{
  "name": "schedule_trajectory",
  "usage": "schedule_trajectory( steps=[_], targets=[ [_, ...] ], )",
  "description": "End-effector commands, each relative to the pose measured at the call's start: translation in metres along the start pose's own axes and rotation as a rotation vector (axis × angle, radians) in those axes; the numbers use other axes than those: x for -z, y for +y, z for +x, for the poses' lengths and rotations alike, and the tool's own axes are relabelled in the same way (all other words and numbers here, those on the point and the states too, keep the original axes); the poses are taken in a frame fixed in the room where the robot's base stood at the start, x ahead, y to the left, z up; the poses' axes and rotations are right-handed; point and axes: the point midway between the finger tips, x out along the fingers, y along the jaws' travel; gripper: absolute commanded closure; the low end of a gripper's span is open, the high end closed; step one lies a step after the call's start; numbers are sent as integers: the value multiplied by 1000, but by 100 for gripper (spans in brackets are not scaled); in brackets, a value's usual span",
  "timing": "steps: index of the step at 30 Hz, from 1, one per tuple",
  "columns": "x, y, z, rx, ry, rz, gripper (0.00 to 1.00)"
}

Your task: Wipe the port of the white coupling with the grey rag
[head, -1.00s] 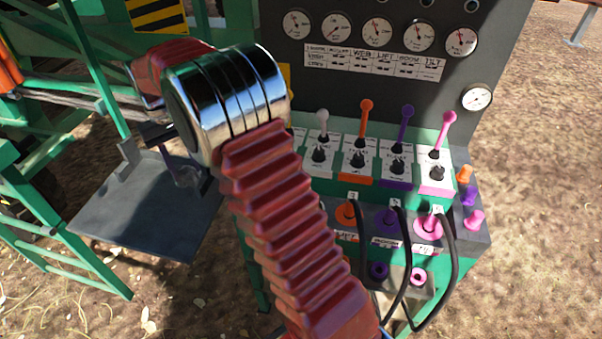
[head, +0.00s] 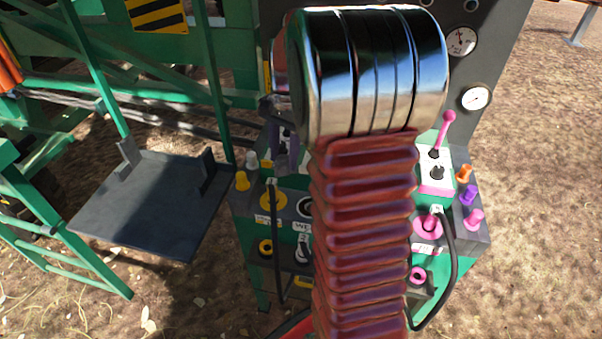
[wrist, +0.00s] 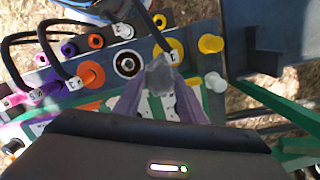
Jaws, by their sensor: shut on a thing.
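My gripper (wrist: 159,92) has purple fingers shut on the grey rag (wrist: 161,74), a crumpled lump at their tips. The white coupling's port (wrist: 127,63) is a white ring with a dark open centre, just left of and above the rag in the wrist view. A gap shows between rag and port there; their separation in depth is unclear. In the head view the port (head: 305,207) is partly hidden by my arm. A white plug (wrist: 122,30) with a black hose sits in the row beyond the port.
Beside the port are the yellow coupling (wrist: 170,50) and orange coupling (wrist: 91,75), both with plugs. Black hoses (wrist: 70,75) loop over the panel. The pink lever (head: 447,128) stands right of my arm. A dark platform (head: 150,205) lies to the left.

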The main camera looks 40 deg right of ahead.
Motion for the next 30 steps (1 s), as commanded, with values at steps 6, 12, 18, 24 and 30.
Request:
schedule_trajectory(
  steps=[6,12,18,24,30],
  targets=[
    [3,25,10,34,0,305,81],
    [3,41,19,62,-1,564,81],
    [1,51,28,92,-4,819,81],
    [0,55,36,120,-7,1053,81],
    [0,54,38,134,-8,1163,81]
  ],
)
